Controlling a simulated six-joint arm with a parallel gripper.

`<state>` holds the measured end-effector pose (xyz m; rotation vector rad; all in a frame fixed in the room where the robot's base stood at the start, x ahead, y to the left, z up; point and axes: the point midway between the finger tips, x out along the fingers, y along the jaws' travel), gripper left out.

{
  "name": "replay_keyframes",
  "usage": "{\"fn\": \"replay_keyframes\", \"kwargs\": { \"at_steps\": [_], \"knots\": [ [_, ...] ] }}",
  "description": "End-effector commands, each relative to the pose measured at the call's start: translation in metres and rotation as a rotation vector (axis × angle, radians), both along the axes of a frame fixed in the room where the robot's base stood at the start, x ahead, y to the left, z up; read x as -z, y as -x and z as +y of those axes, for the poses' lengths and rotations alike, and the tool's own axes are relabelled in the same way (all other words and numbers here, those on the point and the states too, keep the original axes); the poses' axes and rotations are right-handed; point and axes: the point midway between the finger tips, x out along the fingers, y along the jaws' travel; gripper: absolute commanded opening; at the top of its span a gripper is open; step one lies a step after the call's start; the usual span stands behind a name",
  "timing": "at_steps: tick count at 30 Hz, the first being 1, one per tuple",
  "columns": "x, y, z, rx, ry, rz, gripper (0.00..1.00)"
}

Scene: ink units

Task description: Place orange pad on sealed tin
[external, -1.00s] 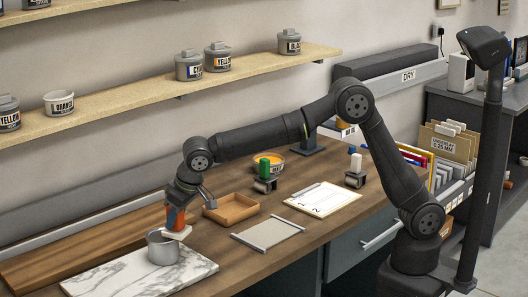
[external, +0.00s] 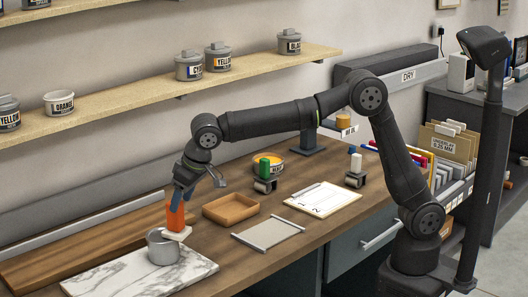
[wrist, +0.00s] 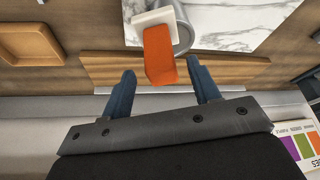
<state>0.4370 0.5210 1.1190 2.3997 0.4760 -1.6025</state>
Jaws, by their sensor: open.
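The orange pad has an orange upright grip (external: 175,213) and a pale flat base (external: 177,234). Its base rests against the top right side of a plain grey metal tin (external: 160,250) standing on the marble slab; the exact contact is hard to tell. In the wrist view the orange grip (wrist: 160,55) points toward me, and its pale base covers part of the tin's round rim (wrist: 185,30). My gripper (external: 180,194) is open, just above the grip. In the wrist view my fingers (wrist: 161,84) stand apart on either side of the grip's near end, holding nothing.
The marble slab (external: 110,278) lies at the front left. A wooden tray (external: 231,208), a grey plate (external: 268,233) and a clipboard (external: 322,199) are to the right. A shelf (external: 130,95) holds several labelled tins.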

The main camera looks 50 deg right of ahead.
Motion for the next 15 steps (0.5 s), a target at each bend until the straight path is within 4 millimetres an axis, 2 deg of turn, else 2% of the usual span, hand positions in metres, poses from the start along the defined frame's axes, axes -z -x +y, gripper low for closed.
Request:
{"fn": "replay_keyframes", "kwargs": {
  "at_steps": [1, 6, 10, 15],
  "knots": [
    [-0.012, 0.004, -0.001, -0.001, -0.003, -0.003, 0.56],
    [-0.036, 0.013, -0.005, 0.0, -0.002, -0.001, 0.56],
    [-0.046, 0.017, -0.007, 0.0, 0.0, 0.0, 0.56],
    [-0.049, 0.019, -0.008, 0.0, 0.0, 0.0, 0.56]
  ]
}}
